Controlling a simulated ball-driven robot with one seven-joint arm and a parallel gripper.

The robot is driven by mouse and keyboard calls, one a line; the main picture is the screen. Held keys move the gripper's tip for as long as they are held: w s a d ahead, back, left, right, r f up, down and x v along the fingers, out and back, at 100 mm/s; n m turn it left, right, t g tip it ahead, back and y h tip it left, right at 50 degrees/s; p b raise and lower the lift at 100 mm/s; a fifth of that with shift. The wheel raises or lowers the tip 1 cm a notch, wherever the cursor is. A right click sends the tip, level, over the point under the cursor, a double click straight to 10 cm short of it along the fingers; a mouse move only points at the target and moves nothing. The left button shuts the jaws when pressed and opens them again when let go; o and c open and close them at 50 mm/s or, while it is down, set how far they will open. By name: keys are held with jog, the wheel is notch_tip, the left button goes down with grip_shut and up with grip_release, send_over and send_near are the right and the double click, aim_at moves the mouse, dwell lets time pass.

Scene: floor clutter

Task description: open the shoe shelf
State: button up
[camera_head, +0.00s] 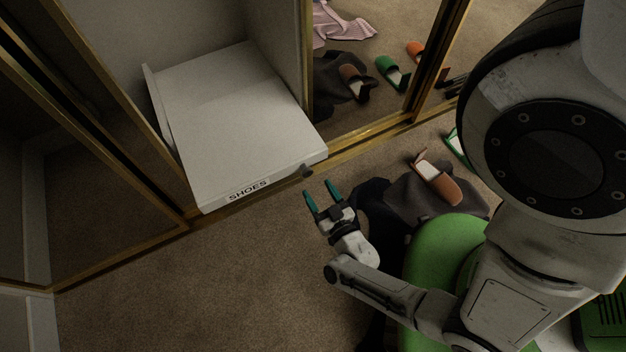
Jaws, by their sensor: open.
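The shoe shelf (225,120) is a white, flat-topped unit inside the wardrobe opening, and its front edge carries a label reading "SHOES" (248,189). The front edge sits about at the gold floor track. My gripper (319,190) has two teal fingers, spread apart and empty.
Gold-framed mirror doors stand left (90,190) and right (365,80) of the opening. An orange-brown slipper (438,180) lies on dark cloth (405,200) right of my gripper, with a green slipper (456,145) beyond. Carpet (230,280) at front left is clear.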

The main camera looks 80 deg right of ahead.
jog(key=v, duration=0.5)
jog(key=shift+s+a, duration=0.25)
dwell(0.3)
jog(key=w+a+r+n+g+y, duration=0.1)
jog(key=w+a+n+y, duration=0.25)
jog(key=w+y, duration=0.4)
jog(key=w+a+r+n+g+y, duration=0.1)
jog(key=w+a+r+n+y, duration=0.2)
jog(key=w+y, duration=0.4)
jog(key=s+a+r+n+g, duration=0.1)
jog(key=s+r+n+g, duration=0.2)
jog(key=s+r+g, duration=0.55)
notch_tip(320, 180, up, 29)
jog(key=p, duration=2.9)
jog(key=shift+r+h, duration=0.15)
jog(key=shift+h, duration=0.3)
